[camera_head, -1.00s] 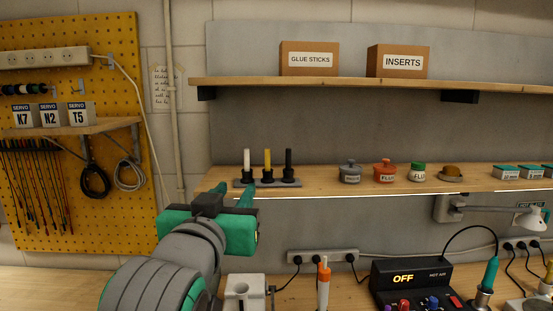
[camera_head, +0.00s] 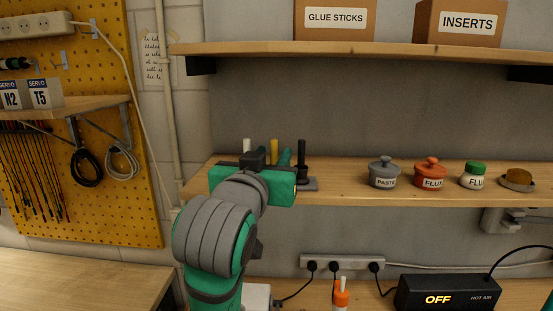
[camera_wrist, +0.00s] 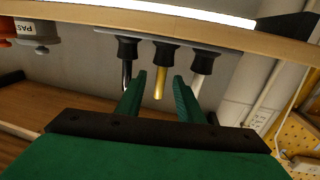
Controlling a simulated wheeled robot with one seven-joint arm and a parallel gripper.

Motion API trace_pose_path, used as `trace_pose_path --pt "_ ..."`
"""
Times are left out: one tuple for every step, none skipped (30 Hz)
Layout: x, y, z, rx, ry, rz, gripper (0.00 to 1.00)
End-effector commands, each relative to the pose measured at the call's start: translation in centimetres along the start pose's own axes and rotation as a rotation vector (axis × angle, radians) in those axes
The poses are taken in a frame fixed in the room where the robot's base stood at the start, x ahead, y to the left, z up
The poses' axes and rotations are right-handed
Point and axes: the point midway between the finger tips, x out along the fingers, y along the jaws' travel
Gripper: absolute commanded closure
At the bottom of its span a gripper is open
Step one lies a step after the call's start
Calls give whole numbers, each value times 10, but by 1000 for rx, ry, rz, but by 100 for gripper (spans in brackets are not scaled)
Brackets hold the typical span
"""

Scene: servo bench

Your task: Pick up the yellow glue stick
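The yellow glue stick (camera_head: 274,148) stands upright in a dark rack (camera_head: 309,185) on the lower shelf, between a white stick (camera_head: 247,146) and a black stick (camera_head: 301,152). Its lower part is hidden behind my gripper in the head view. The wrist view is upside down; there the yellow glue stick (camera_wrist: 160,84) hangs from its black holder between the two green fingers of my gripper (camera_wrist: 159,90). The fingers are open, with a gap on both sides of the stick. I cannot tell whether they reach its depth. The white stick (camera_wrist: 199,78) is close beside one finger.
Paste (camera_head: 384,173) and flux pots (camera_head: 431,174) stand on the lower shelf (camera_head: 350,197) to the right. An upper shelf (camera_head: 380,50) carries boxes. A yellow pegboard (camera_head: 110,190) is at left. A hot air unit (camera_head: 447,292) sits on the bench below.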

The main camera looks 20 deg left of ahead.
Motion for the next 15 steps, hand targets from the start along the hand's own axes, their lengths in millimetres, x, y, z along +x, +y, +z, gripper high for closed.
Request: trace_pose_path --pt "5 0 0 0 -1 -1 66" --pt "7 -1 0 0 -1 -1 66" --pt "9 -2 0 1 -1 -3 66" --pt "10 -2 0 1 0 -4 66" --pt "11 -2 0 1 -1 -4 66" --pt "14 -2 1 1 -1 -5 66" --pt "16 -2 1 1 -1 -5 66" --pt "20 -2 1 0 -1 -4 66" --pt "25 -2 1 0 -2 -5 66" --pt "30 -1 1 0 -2 -4 66" --pt "34 -1 1 0 -2 -4 66" --pt "40 0 2 1 -3 -3 66" --pt "44 0 2 1 -2 -2 66" --pt "48 0 2 0 -2 -2 66" --pt "53 0 2 0 -2 -2 66"
